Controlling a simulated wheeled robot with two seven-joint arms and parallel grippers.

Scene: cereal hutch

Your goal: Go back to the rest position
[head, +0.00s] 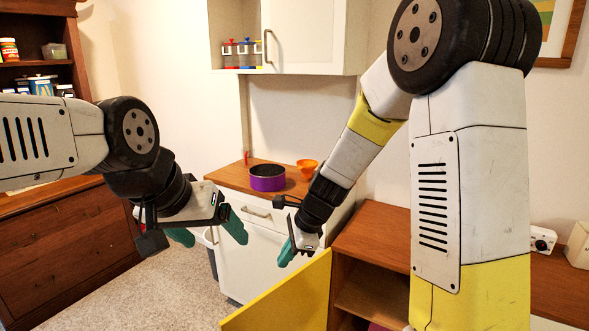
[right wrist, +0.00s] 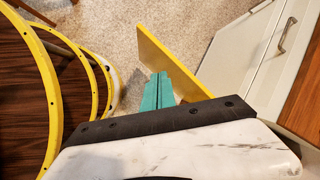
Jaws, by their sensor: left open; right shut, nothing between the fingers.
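My left gripper (head: 208,236) is at the left-centre of the head view, with its green fingers spread apart and nothing between them. My right gripper (head: 287,252) hangs low in the middle of the head view, in front of the white base cabinet. In the right wrist view its green fingers (right wrist: 156,90) are pressed together and hold nothing. They appear close to a yellow door panel (right wrist: 168,58); I cannot tell whether they touch it.
The yellow door (head: 282,297) stands open from the low wooden cabinet (head: 372,245). A dark wooden hutch (head: 65,240) is at the left. Carpet (head: 185,280) lies clear between.

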